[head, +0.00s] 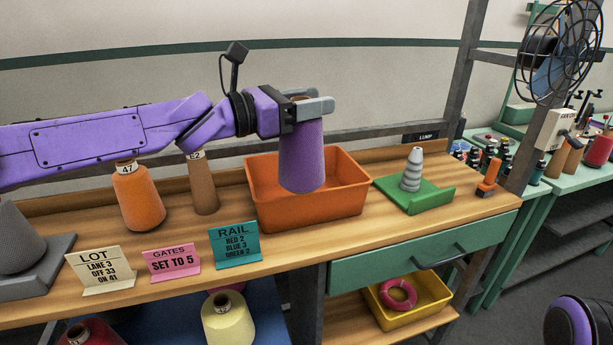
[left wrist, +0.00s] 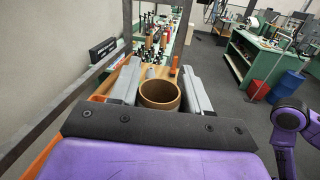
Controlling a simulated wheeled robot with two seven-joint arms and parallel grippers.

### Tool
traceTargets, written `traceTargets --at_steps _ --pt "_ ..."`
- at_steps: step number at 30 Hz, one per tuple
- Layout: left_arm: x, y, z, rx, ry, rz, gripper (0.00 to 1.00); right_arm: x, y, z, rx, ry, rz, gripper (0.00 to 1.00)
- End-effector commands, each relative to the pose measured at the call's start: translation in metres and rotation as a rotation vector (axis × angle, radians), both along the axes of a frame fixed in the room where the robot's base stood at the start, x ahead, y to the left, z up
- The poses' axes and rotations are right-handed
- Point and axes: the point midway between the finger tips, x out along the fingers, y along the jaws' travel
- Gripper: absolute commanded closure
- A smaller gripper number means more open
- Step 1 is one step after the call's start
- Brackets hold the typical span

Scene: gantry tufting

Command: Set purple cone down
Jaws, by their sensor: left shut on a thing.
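The purple cone (head: 302,160) hangs upright in my left gripper (head: 304,106), in front of and above the orange bin (head: 345,186). The gripper is shut on the cone's top. In the left wrist view the cone's brown tube end (left wrist: 160,94) shows between the two grey fingers of my left gripper (left wrist: 160,92). The cone's lower end overlaps the bin's inside in the head view; I cannot tell whether it touches the bin. The right gripper does not show in the head view; only a purple and black part of my right arm shows at the lower right.
An orange cone (head: 139,196) and a brown cone (head: 203,184) stand left of the bin. LOT (head: 101,272), GATES (head: 172,262) and RAIL (head: 235,246) cards stand along the front edge. A green tray (head: 434,198) holding a grey ringed cone (head: 412,170) is to the right.

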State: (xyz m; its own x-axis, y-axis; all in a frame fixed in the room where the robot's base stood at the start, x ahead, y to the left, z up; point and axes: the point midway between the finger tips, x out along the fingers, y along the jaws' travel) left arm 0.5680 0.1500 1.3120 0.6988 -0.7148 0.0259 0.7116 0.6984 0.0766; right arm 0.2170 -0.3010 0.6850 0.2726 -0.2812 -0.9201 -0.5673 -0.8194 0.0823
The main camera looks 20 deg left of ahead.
Motion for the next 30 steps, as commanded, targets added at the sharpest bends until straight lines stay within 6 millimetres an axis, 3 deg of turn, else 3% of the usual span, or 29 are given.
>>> traceTargets --at_steps 1,6,15,20,25,30 --pt "0.015 0.004 -0.007 -0.001 0.008 0.003 1.0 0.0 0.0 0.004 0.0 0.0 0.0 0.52" --pt "0.05 0.013 -0.021 0.001 0.005 0.0 1.0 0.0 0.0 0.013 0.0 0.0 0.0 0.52" --pt "0.096 0.025 -0.067 0.0 0.004 -0.002 1.0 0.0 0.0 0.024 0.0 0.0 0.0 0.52" --pt "0.109 0.028 -0.083 0.001 0.002 -0.003 1.0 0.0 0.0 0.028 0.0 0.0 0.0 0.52" --pt "0.113 0.029 -0.112 0.0 0.004 -0.004 1.0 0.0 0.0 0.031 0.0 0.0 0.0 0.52" --pt "0.112 0.029 -0.119 0.0 -0.001 -0.003 1.0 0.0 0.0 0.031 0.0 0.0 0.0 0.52"
